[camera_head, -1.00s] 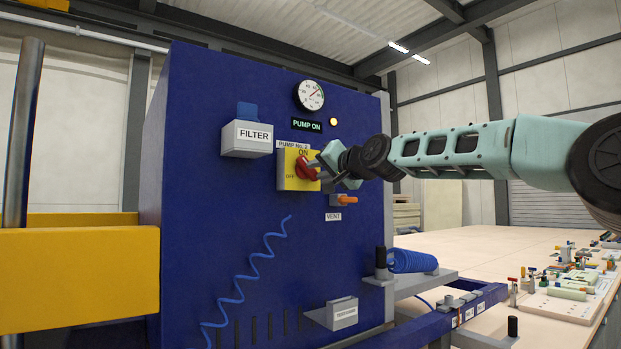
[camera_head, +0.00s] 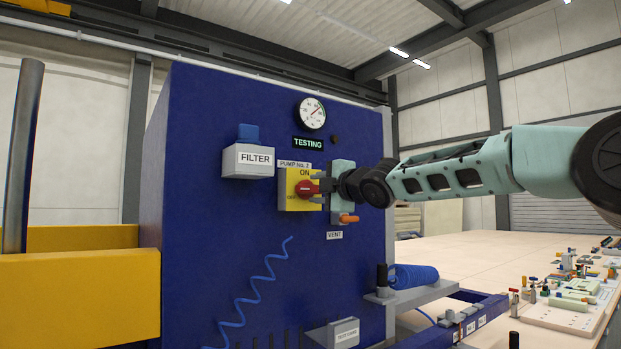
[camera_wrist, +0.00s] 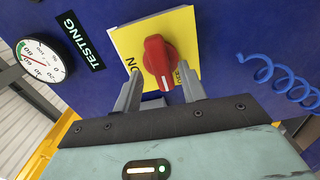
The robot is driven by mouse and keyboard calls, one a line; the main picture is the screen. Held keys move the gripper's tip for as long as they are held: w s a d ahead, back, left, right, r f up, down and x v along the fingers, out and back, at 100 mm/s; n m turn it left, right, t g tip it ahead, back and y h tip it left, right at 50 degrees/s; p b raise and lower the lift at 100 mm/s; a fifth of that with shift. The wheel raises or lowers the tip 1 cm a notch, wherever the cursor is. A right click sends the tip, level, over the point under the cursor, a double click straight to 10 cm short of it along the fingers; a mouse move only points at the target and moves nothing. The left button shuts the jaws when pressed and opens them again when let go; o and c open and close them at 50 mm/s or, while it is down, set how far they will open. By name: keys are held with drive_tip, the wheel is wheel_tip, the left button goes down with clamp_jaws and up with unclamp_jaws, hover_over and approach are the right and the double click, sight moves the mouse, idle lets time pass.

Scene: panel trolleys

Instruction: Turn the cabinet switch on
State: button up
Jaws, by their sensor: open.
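The cabinet switch is a red knob (camera_head: 306,187) on a yellow plate (camera_head: 296,203) on the blue cabinet front. ON is printed at the plate's top and OFF at its lower left. In the wrist view the red knob (camera_wrist: 158,60) has a white mark at its lower end, pointing between the two labels, nearer OFF. My gripper (camera_head: 319,188) is open at the plate's right side. Its fingers (camera_wrist: 162,88) stand either side of the knob's lower end; contact cannot be told. The display (camera_head: 307,143) reads TESTING, and the lamp (camera_head: 334,139) beside it is dark.
A gauge (camera_head: 312,113) is above the display. A FILTER box (camera_head: 248,161) is left of the switch. An orange vent lever (camera_head: 348,219) sits just below my gripper. A blue coiled hose (camera_head: 250,290) hangs lower left. A bench (camera_head: 470,255) with parts is at right.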

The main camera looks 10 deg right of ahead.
drive_tip(key=shift+f+n, duration=0.1)
drive_tip(key=shift+n, duration=0.9)
